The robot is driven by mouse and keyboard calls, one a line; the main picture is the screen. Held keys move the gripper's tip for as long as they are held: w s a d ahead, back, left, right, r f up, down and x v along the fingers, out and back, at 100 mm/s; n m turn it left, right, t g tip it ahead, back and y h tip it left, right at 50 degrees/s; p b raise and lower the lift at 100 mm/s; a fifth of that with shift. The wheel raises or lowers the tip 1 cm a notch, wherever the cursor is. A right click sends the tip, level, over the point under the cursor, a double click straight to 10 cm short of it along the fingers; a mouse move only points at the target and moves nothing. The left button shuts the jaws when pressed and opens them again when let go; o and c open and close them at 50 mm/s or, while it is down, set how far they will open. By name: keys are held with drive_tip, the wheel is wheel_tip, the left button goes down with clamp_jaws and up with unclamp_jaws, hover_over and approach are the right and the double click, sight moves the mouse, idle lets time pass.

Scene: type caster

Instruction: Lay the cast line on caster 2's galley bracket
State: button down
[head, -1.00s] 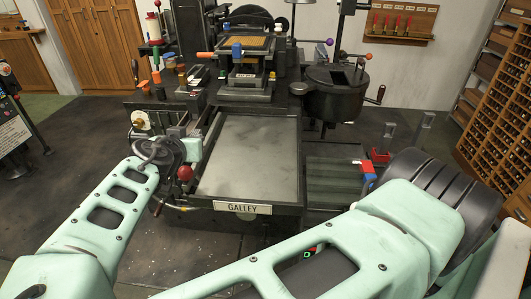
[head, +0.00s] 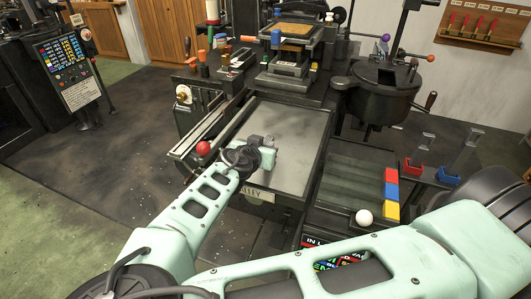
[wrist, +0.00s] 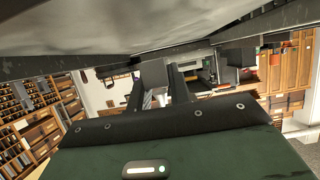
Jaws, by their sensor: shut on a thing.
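My gripper (head: 262,143) is over the front part of the grey galley plate (head: 284,118) in the head view. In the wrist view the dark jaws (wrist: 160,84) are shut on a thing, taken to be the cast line. The piece is too small and dark to make out clearly. A broad grey surface with a dark rim, apparently the galley, fills the top of the wrist view. I cannot tell the bracket apart, nor read the caster's number.
A red ball knob (head: 203,148) stands at the galley's left edge. The dark round pot (head: 374,93) is at the back right. Red, blue and yellow blocks (head: 391,192) and a white ball (head: 364,217) are to the right. A screen panel (head: 72,62) stands at the left.

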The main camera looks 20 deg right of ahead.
drive_tip(key=shift+f+p, duration=0.3)
drive_tip(key=shift+f, duration=1.4)
drive_tip(key=shift+f, duration=0.1)
drive_tip(key=c, duration=1.3)
unclamp_jaws()
